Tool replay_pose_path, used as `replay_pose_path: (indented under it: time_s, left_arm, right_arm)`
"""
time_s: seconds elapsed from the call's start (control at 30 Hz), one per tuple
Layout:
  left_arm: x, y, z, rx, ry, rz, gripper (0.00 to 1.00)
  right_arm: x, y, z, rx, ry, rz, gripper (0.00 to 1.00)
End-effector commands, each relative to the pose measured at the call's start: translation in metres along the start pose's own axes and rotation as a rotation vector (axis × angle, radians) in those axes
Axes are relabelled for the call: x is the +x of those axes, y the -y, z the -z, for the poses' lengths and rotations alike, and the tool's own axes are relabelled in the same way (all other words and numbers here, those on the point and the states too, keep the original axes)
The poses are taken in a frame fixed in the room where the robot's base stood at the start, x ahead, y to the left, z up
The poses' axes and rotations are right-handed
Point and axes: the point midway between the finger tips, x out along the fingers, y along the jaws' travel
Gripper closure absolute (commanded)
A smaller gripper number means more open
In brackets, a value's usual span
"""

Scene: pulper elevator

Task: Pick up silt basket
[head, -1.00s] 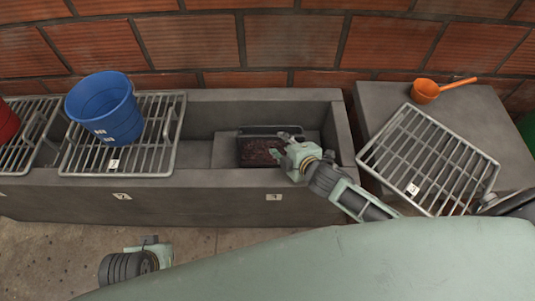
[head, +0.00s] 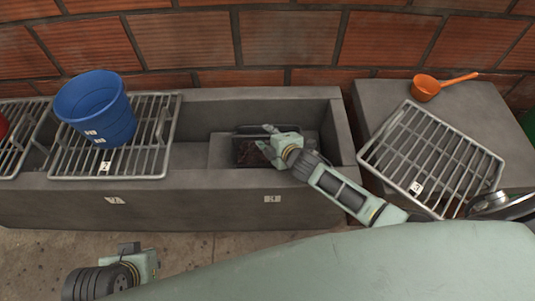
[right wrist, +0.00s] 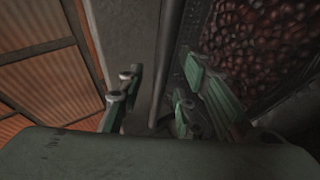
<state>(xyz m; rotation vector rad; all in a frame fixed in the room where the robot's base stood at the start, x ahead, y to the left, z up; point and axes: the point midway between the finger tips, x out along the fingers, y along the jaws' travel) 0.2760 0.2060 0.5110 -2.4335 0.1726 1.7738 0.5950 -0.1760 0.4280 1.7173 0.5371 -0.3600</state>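The silt basket (head: 246,130), a dark container with reddish-brown contents, sits on a grey block inside the trough. In the right wrist view its perforated wall (right wrist: 186,52) and lumpy red-brown contents show at the upper right. My right gripper (head: 266,138) is over the right part of the basket and hides some of it. In the right wrist view the right gripper's fingers (right wrist: 160,100) are apart, with a grey edge running between them. Whether they touch it is unclear. My left gripper (head: 148,262) is low at the left, away from the trough; its fingers are unclear.
The concrete trough (head: 180,205) has walls around the basket. A blue bucket (head: 97,108) stands on a metal grate (head: 160,135) at the left. Another grate (head: 433,158) lies tilted on the right-hand block, near an orange scoop (head: 426,88). A brick wall stands behind.

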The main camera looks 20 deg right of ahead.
Motion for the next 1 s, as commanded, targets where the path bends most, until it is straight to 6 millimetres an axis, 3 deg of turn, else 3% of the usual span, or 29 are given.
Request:
replay_pose_path:
  time_s: [0.23,0.6,1.0]
  left_arm:
    - [-0.0001,0.0,0.0002,0.0,0.0,0.0,1.0]
    - [0.0,0.0,0.0002,0.0,-0.001,0.0,1.0]
    - [0.0001,-0.0001,0.0002,0.0,-0.001,0.0,1.0]
  right_arm:
    - [0.0007,-0.0001,0.0001,0.0,0.0,0.001,0.7]
    - [0.0005,-0.0001,-0.0001,0.0,0.001,0.001,1.0]
    - [0.0005,0.0,0.0,0.002,0.0,0.001,1.0]
